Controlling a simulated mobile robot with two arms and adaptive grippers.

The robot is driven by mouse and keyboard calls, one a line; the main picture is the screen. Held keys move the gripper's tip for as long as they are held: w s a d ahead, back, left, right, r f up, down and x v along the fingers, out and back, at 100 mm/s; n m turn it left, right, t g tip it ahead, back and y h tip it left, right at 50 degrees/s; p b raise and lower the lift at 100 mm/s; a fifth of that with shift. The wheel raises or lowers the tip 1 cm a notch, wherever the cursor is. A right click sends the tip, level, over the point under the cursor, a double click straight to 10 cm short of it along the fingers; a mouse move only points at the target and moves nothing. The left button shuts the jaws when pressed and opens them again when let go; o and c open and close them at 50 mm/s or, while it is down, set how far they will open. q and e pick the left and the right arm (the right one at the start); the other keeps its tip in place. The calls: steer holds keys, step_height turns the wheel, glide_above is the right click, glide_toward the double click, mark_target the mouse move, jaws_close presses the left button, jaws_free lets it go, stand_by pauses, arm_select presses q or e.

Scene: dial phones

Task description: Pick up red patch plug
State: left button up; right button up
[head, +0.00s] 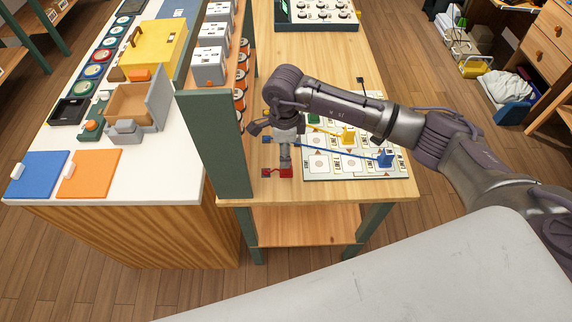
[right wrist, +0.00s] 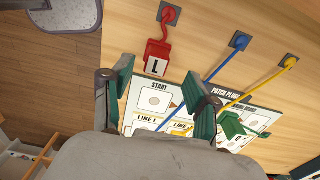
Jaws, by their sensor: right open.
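The red patch plug (head: 286,173) sits at the front left of the wooden table, beside the white patch board. In the right wrist view the red plug (right wrist: 156,56) is a block with a white "L" label, joined by a short red cord to a wall-style socket (right wrist: 169,14). My right gripper (right wrist: 158,72) is open, and the plug lies between and just beyond its fingertips, with no clear contact. In the head view my right gripper (head: 285,157) points down above the plug and partly covers it. My left gripper is not in view.
The patch board (head: 318,163) holds a blue plug (head: 386,159) and a yellow plug (head: 348,137); their cords run left to sockets. A green upright panel (head: 217,145) stands left of the plug. A green plug (right wrist: 232,125) shows near my right finger.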

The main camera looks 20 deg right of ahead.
steer(key=f, duration=0.1)
steer(key=f+p, duration=0.2)
steer(key=f, duration=0.1)
steer(key=shift+s+d+f, duration=0.1)
steer(key=shift+s+d, duration=0.05)
steer(key=shift+s, duration=0.15)
steer(key=shift+f, duration=0.5)
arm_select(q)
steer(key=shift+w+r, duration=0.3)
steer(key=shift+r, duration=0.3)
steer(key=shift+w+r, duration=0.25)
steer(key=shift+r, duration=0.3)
arm_select(e)
steer(key=shift+w, duration=0.1)
jaws_close()
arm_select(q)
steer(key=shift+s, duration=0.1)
arm_select(e)
steer(key=shift+r, duration=0.1)
